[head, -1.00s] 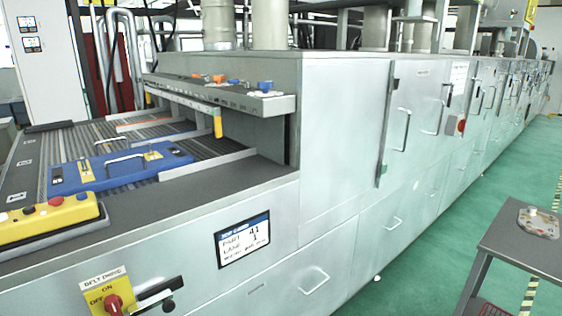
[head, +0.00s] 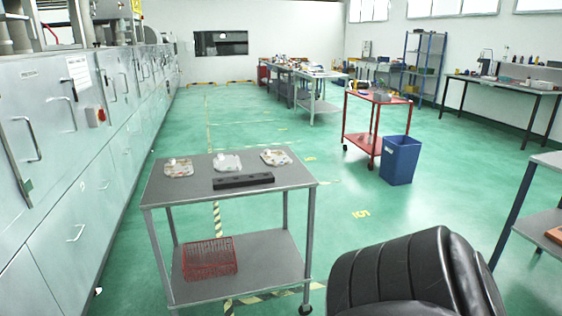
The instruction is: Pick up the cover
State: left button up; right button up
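Three small flat pale parts with brownish patches lie along the back of a grey cart top (head: 165,194): a left one (head: 179,168), a middle one (head: 227,163) and a right one (head: 275,157). I cannot tell whether any of them is the cover; they are too small to make out. A dark long bar (head: 243,181) lies in front of the middle and right parts. Neither of my grippers is in view.
A red wire basket (head: 210,258) sits on the cart's lower shelf. A black chair (head: 408,272) stands front right. A long pale machine (head: 60,180) lines the left. A red cart (head: 378,97) and a blue bin (head: 400,160) stand beyond. Green floor between is clear.

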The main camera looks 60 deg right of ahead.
aim_at(276, 158)
jog(key=z, duration=0.6)
jog(key=i, duration=0.3)
jog(key=z, duration=2.45)
jog(key=i, duration=5.95)
jog(key=u, duration=4.35)
